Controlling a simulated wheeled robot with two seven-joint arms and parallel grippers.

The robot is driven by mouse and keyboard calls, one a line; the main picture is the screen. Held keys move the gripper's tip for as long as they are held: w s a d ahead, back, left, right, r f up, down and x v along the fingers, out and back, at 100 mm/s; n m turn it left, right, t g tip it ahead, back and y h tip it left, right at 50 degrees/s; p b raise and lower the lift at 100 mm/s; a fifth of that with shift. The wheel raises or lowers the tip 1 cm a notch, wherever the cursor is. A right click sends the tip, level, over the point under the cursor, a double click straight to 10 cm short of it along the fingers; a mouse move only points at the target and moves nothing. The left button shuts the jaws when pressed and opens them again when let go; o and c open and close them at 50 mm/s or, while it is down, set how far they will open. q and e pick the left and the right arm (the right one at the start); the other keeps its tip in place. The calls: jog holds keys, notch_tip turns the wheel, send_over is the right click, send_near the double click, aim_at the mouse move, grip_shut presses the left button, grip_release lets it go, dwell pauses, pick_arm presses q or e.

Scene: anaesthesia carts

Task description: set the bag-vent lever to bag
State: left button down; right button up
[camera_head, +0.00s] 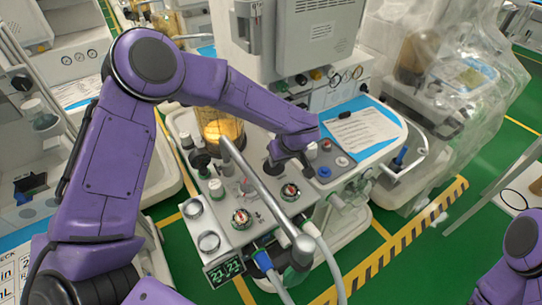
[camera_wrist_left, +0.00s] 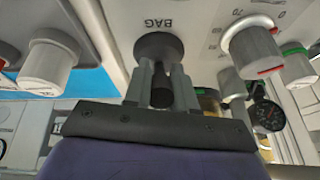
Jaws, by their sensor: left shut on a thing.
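The bag-vent lever has a dark round hub (camera_wrist_left: 158,46) on the pale panel in the left wrist view, beside an upside-down BAG label (camera_wrist_left: 159,22). My left gripper (camera_wrist_left: 161,82) is shut on the dark lever handle, with one finger on each side of it. In the head view my left arm reaches over the machine's panel (camera_head: 232,208), and my left gripper (camera_head: 291,160) points down at its right part. The lever is mostly hidden there. Part of my right arm shows at the bottom right, but its gripper is out of view.
A white knob (camera_wrist_left: 48,64) stands left of the lever and a grey knob (camera_wrist_left: 252,45) right of it. A small gauge (camera_wrist_left: 268,114) is farther right. A metal bar (camera_head: 265,193) crosses above the panel. A paper sheet (camera_head: 362,132) lies on the blue surface behind.

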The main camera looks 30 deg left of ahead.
pick_arm(q)
jog(key=c, duration=0.9)
grip_release()
jog(key=shift+s+r, duration=0.1)
jog(key=b+v, duration=0.1)
jog(key=v, duration=0.9)
jog(key=shift+d+r, duration=0.1)
jog(key=shift+d, duration=0.05)
